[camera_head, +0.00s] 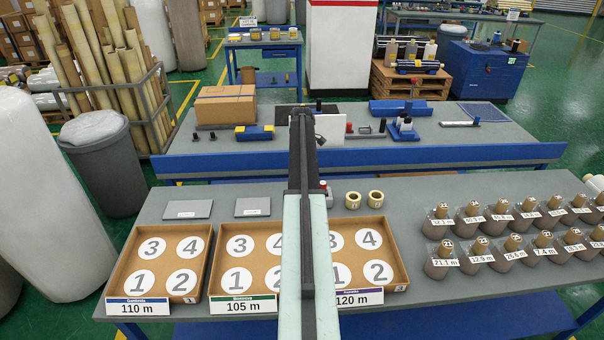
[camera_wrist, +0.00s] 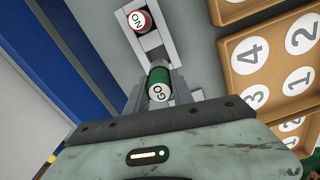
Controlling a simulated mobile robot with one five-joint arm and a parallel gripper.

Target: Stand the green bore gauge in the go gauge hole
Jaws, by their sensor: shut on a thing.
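The green bore gauge (camera_wrist: 158,86), a green cylinder marked GO on its pale end, is between the fingers of my gripper (camera_wrist: 160,78) in the wrist view. My gripper is shut on it. A grey gauge block (camera_wrist: 153,42) lies just beyond and partly behind it. A red gauge (camera_wrist: 140,20) marked NO stands at the block's far end. The go gauge hole is not visible, and I cannot tell whether the green gauge is over it or touching the block. In the head view my arm hides the green gauge; the block (camera_head: 329,202) shows partly beside it.
Trays with numbered circles (camera_head: 140,268) stand along the front of the grey table (camera_head: 420,210). Two yellowish rolls (camera_head: 353,200) stand right of the block. Several labelled wrapped rolls (camera_head: 440,263) fill the right side. A blue-edged bench (camera_head: 440,153) runs behind.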

